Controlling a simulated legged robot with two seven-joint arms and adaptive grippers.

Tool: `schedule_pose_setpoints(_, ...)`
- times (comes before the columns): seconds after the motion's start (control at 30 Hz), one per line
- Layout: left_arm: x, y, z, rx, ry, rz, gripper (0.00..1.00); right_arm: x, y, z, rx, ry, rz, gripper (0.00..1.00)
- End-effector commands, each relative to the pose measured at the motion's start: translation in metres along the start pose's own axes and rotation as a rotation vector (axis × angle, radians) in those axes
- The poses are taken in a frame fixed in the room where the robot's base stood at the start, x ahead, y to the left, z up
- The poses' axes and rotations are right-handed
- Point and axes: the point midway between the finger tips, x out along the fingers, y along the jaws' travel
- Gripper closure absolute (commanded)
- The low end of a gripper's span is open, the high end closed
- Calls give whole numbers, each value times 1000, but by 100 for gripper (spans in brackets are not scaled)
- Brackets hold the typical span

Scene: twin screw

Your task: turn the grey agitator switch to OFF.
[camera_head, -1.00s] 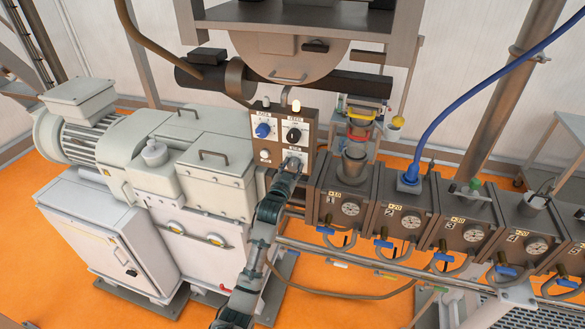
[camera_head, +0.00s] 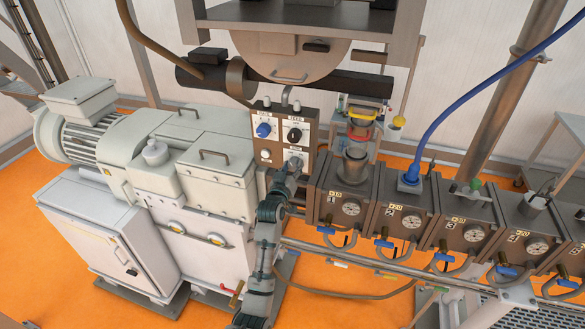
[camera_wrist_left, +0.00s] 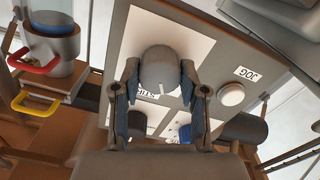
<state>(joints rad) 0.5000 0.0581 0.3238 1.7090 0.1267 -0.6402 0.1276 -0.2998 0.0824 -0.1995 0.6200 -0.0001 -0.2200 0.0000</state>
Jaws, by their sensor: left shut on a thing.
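The grey agitator switch (camera_wrist_left: 159,70) is a round knob with a white pointer line, on a white plate of the control panel (camera_wrist_left: 215,45). In the left wrist view my left gripper (camera_wrist_left: 160,85) has its two fingers on either side of the knob and is shut on it. The pointer line points down in that view, toward a partly covered label. In the head view the control panel (camera_head: 309,130) stands at the centre, and my left gripper (camera_head: 294,166) is at its lower right, covering most of the switch. My right gripper is not in view.
A blue knob (camera_head: 263,130) and a black knob (camera_head: 295,135) sit higher on the panel. A white button (camera_wrist_left: 232,94) marked JOG is beside the grey switch. Numbered barrel blocks (camera_head: 340,205) stand close right; the pale gearbox (camera_head: 215,180) is left.

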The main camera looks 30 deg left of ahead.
Motion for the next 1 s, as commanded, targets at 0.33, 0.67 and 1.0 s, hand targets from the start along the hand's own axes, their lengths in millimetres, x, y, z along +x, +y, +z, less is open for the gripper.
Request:
schedule_pose_setpoints(0.33, 0, -2, 10, -10, -22, -3, 92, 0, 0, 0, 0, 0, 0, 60)
schedule_pose_setpoints(0.67, 0, -1, 5, -9, -13, -2, 32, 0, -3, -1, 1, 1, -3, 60)
schedule_pose_setpoints(1.0, -20, -1, 3, -8, -7, -1, 32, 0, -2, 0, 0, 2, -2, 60)
